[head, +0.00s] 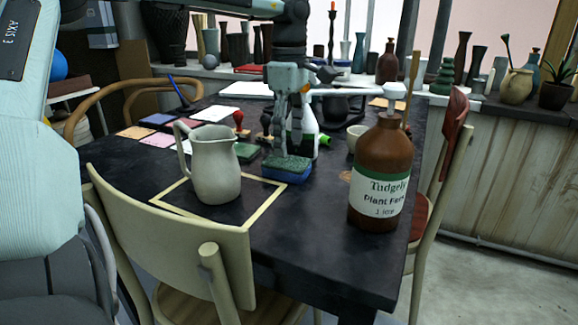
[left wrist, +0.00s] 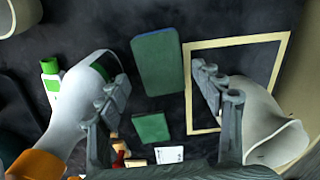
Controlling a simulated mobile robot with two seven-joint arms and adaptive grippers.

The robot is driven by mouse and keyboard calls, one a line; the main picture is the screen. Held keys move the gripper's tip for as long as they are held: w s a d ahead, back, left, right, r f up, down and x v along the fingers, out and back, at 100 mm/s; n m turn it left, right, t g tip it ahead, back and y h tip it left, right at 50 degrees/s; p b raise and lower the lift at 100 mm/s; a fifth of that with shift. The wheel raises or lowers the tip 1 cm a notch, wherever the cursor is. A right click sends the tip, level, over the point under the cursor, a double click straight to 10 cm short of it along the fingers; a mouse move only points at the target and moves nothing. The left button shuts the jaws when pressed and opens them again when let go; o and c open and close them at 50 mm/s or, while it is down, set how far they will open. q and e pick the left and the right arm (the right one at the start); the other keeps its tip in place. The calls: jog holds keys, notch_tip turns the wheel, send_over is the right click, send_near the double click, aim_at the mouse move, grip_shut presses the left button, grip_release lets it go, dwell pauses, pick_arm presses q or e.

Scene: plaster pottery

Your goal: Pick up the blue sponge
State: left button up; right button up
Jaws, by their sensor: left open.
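The blue sponge (head: 287,172) lies flat on the dark table, with a green upper face. My left gripper (head: 288,146) points down just above and behind it, and its fingers hide part of the view there. In the left wrist view the sponge (left wrist: 158,62) lies beyond the gap between the two spread fingers of the left gripper (left wrist: 160,82). Nothing is held between them. My right gripper is not in view.
A large brown bottle (head: 381,170) stands at right. Chairs (head: 175,232) flank the table.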

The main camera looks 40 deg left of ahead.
aim_at(286, 161)
pick_arm(q)
jog(key=shift+f, duration=0.45)
jog(key=f, duration=0.4)
jog(key=shift+s+a+f, duration=0.1)
jog(key=shift+a+f, duration=0.2)
jog(key=shift+f, duration=0.05)
jog(key=c, duration=0.5)
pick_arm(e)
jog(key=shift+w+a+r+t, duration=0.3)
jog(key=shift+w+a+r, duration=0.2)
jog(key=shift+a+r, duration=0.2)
